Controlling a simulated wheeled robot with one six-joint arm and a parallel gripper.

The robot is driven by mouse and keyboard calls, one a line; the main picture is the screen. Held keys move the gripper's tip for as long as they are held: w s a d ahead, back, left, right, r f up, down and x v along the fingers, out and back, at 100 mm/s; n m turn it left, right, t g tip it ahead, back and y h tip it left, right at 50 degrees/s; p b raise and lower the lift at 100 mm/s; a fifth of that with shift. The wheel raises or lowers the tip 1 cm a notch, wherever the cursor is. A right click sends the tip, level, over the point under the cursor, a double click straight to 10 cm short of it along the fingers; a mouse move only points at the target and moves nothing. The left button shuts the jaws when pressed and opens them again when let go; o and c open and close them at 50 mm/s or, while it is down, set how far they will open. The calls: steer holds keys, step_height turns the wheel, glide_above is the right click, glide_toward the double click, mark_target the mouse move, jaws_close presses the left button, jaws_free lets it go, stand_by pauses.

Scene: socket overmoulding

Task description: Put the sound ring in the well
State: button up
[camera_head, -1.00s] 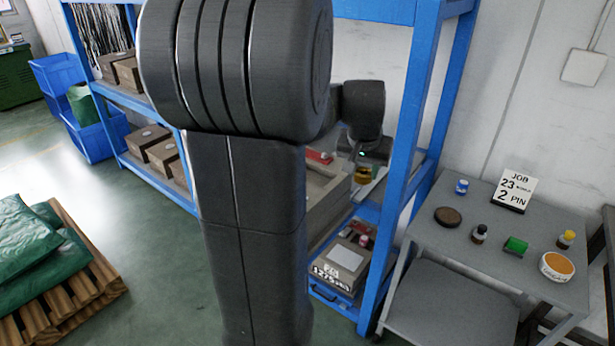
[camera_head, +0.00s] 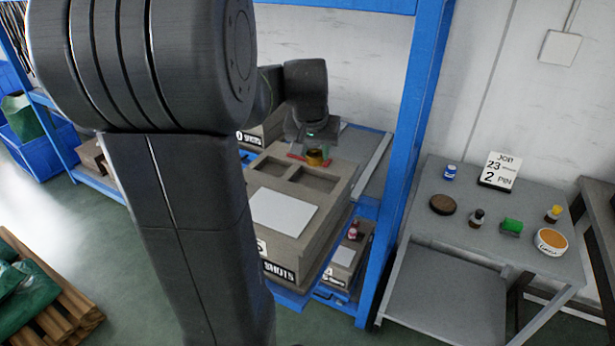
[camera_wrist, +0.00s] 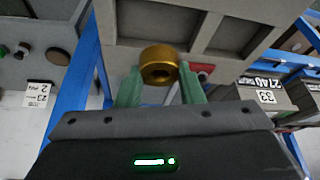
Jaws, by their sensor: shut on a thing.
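A brass-coloured ring (camera_wrist: 158,72) with a hole in its middle sits between the green fingertips of my gripper (camera_wrist: 160,84) in the wrist view. My gripper is shut on it. In the head view the ring (camera_head: 315,158) is below my gripper (camera_head: 316,149), over the back part of a grey-brown block (camera_head: 245,207) on the blue rack. The block's top has two rectangular wells, a right one (camera_head: 313,180) and a left one (camera_head: 273,168). The ring is outside both, beyond them in the head view. Whether it touches the block I cannot tell.
A white plate (camera_head: 283,212) lies on the block's near part. A small red item (camera_head: 296,157) is near the ring. A blue rack post (camera_head: 410,150) stands right of the block. A grey table (camera_head: 470,240) with small bottles, tins and a job card (camera_head: 499,170) stands further right.

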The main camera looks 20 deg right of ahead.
mark_target(315, 183)
steer(key=shift+f, duration=3.5)
steer(key=shift+f, duration=0.25)
steer(key=o, duration=1)
steer(key=shift+r, duration=0.1)
steer(key=shift+o, duration=0.2)
steer(key=shift+s+r, duration=0.1)
steer(key=shift+r, duration=0.55)
steer(key=v, duration=1.1)
steer(key=shift+a, duration=0.1)
